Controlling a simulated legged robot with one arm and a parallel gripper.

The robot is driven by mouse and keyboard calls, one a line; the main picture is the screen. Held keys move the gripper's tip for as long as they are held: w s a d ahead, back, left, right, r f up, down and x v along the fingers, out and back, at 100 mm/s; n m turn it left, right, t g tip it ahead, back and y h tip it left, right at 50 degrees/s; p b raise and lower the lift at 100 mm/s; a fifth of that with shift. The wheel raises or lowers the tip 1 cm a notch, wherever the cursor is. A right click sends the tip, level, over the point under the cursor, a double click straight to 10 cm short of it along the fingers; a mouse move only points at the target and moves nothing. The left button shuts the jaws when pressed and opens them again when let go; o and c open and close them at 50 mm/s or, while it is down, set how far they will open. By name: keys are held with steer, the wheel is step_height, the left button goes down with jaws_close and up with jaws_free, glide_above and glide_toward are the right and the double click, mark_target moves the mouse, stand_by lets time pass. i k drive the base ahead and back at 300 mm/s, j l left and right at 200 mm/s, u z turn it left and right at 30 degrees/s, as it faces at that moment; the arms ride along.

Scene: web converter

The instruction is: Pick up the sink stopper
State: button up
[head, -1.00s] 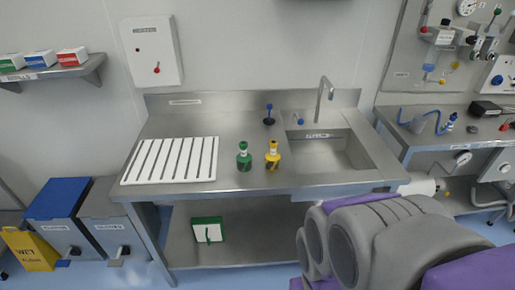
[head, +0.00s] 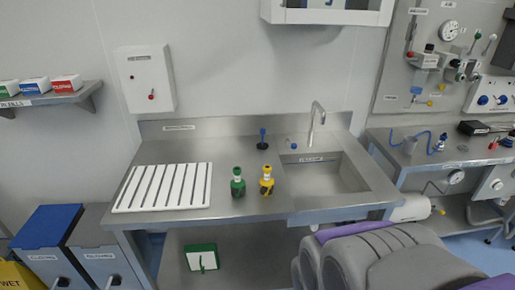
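A small dark piece with a flat round base and an upright blue handle (head: 262,139), which looks like the sink stopper, stands on the steel counter (head: 225,160). It is left of the sink basin (head: 325,173), near the back, and is upright and uncovered. The basin looks empty. Grey and purple parts of my own arm fill the lower right of the head view, in front of the counter's right end. My gripper's fingers do not show, so its opening cannot be seen.
A green bottle (head: 238,184) and a yellow bottle (head: 267,182) stand in front of the blue-handled piece. A white slatted rack (head: 163,187) lies at left. A curved faucet (head: 316,119) rises behind the basin. A white cabinet (head: 327,12) hangs above.

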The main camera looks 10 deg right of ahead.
mark_target(262, 146)
steer(key=i+z, duration=0.6)
steer(key=z, duration=0.2)
steer(key=i+j+z, duration=0.2)
steer(key=z, duration=0.2)
steer(key=i, duration=0.1)
